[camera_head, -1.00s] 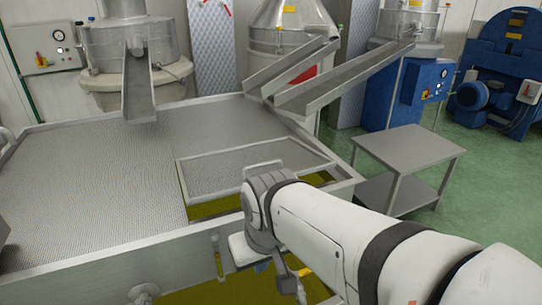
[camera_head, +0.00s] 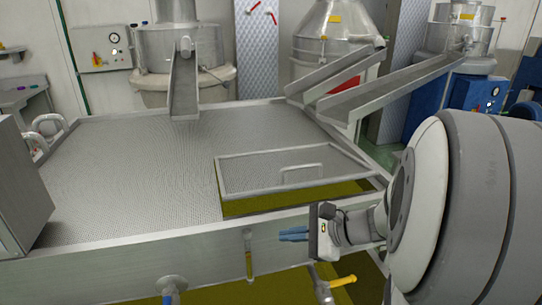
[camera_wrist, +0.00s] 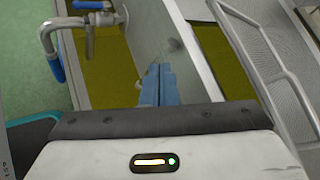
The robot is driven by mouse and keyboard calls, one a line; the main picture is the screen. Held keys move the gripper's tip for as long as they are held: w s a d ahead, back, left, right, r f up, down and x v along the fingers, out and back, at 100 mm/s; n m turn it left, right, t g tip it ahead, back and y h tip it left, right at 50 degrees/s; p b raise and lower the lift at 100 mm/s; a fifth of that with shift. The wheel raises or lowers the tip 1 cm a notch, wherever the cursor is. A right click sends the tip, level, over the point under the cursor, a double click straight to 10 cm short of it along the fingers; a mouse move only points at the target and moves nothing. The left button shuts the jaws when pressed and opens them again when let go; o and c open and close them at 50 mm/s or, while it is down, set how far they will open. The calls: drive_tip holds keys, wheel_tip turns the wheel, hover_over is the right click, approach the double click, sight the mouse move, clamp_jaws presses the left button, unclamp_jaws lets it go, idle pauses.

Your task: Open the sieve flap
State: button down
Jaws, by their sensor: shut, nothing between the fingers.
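The sieve flap (camera_head: 260,172) is a framed mesh panel with a raised bar handle (camera_head: 301,170), set in the mesh top of a steel tank. Its near edge stands above the tank opening, and yellow-green oil (camera_head: 270,204) shows below it. In the wrist view the flap's mesh and frame (camera_wrist: 262,40) are at the upper right. My gripper (camera_head: 281,234) is in front of the tank's front wall, below and in front of the flap, apart from the handle. Its blue fingers (camera_wrist: 157,82) are together with nothing between them.
The tank's front wall (camera_head: 130,268) and rim lie beside my gripper. A tap with a yellow lever (camera_head: 341,282), a blue-handled tap (camera_head: 170,288) and a sight glass (camera_head: 249,258) stick out in front. Metal chutes (camera_head: 395,85) hang over the far side.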

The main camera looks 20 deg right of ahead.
drive_tip(key=w+d+m+t+h+b, duration=0.1)
drive_tip(key=w+d+m+t, duration=0.15)
drive_tip(key=d+m, duration=0.2)
drive_tip(key=w+d+m+t+h, duration=0.1)
drive_tip(key=w+d+m+t, duration=0.15)
drive_tip(key=d+t, duration=0.2)
drive_tip(key=m+t+h, duration=0.4)
drive_tip(key=m+h, duration=0.4)
drive_tip(key=m, duration=0.2)
approach(354, 177)
drive_tip(key=w, duration=0.7)
drive_tip(key=shift+d+f+p, duration=0.1)
drive_tip(key=shift+f+p, duration=0.1)
drive_tip(key=shift+p, duration=0.15)
drive_tip(key=shift+r, duration=0.15)
drive_tip(key=shift+a, duration=0.3)
drive_tip(key=shift+d+r, duration=0.15)
drive_tip(key=shift+d, duration=0.1)
drive_tip(key=shift+r, duration=0.15)
drive_tip(key=shift+w+d+r+g+p, duration=0.1)
drive_tip(key=shift+r+g+p, duration=0.3)
drive_tip(key=shift+p, duration=0.3)
